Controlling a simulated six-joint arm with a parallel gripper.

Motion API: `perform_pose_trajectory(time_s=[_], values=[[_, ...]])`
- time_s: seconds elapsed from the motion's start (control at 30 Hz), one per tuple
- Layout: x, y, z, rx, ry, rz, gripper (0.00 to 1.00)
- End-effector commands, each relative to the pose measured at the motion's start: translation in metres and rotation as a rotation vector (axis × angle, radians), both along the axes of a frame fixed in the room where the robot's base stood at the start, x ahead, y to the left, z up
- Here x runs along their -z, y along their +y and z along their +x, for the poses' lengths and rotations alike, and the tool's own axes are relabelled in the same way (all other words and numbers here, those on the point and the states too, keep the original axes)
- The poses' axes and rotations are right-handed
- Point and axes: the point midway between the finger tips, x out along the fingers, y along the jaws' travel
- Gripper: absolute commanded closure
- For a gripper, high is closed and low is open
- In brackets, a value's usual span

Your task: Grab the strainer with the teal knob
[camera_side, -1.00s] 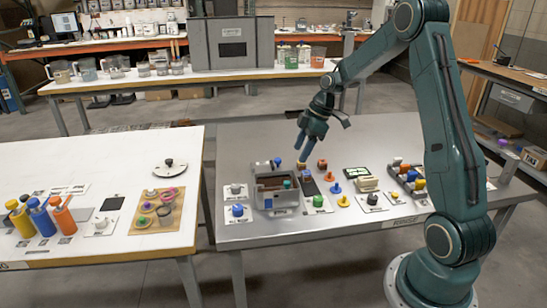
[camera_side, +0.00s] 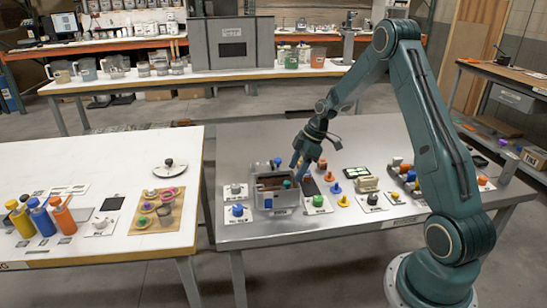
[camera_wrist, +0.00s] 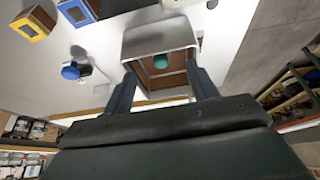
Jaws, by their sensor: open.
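A teal knob (camera_side: 287,184) shows inside a grey open box (camera_side: 287,204) with brown inner walls on the metal table. In the wrist view the teal knob (camera_wrist: 160,61) sits inside the box (camera_wrist: 137,45), between my two fingers. The strainer body under the knob is hidden or too small to make out. My gripper (camera_side: 299,168) is just above the box's right rear side in the side view. In the wrist view my gripper (camera_wrist: 162,88) is open and empty, its dark blue fingers on either side of the box's near part.
A blue knob (camera_side: 238,210) and a green knob (camera_side: 318,201) stand beside the box. An orange knob (camera_side: 322,163) and small orange and yellow pieces lie to the right. In the wrist view a blue knob (camera_wrist: 71,71) is left of the box. A white table (camera_side: 100,250) stands at left.

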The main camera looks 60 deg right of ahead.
Motion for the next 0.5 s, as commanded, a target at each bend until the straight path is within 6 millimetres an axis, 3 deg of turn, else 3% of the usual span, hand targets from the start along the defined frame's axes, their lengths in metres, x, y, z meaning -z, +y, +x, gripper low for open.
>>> perform_pose_trajectory(time_s=[0.2, 0.5], values=[[0.023, 0.007, 0.007, 0.0, 0.001, -0.001, 0.42], [0.028, 0.008, 0.008, 0.0, 0.0, -0.001, 0.42]])
